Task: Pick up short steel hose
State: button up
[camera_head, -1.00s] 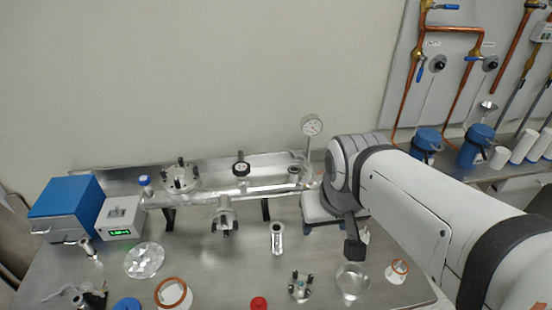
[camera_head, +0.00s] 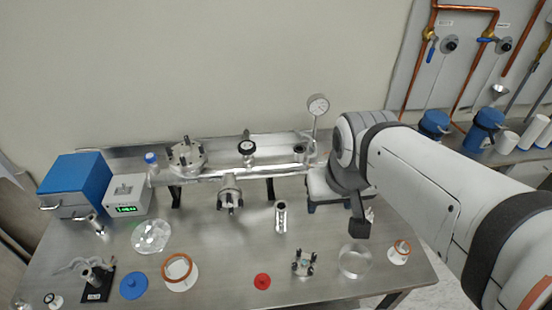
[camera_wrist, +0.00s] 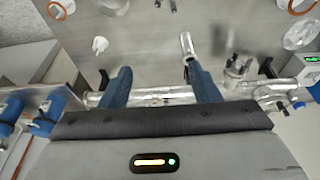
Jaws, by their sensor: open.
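A short, shiny steel tube (camera_head: 281,217), which looks like the short steel hose, stands on the steel table in front of the pipe manifold. It also shows in the wrist view (camera_wrist: 187,45), near the tip of the right-hand finger; I cannot tell whether they touch. My gripper (camera_wrist: 159,68) is open, with its two blue fingers apart and only table and piping between and below them. In the head view the dark end of my arm (camera_head: 359,228) is to the right of the tube, with a clear gap.
The steel manifold (camera_head: 265,180) with a gauge (camera_head: 318,104) runs behind the tube. A red cap (camera_head: 262,282), a blue lid (camera_head: 134,285), a bolted flange (camera_head: 303,263) and a glass dish (camera_head: 354,261) lie nearer the front. Bare table surrounds the tube's front.

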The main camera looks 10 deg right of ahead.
aim_at(281, 207)
jog(key=u, duration=0.1)
jog(key=k, duration=0.55)
jog(key=z, duration=2.05)
jog(key=k, duration=1.45)
jog(key=u, duration=1.3)
jog(key=i, duration=1)
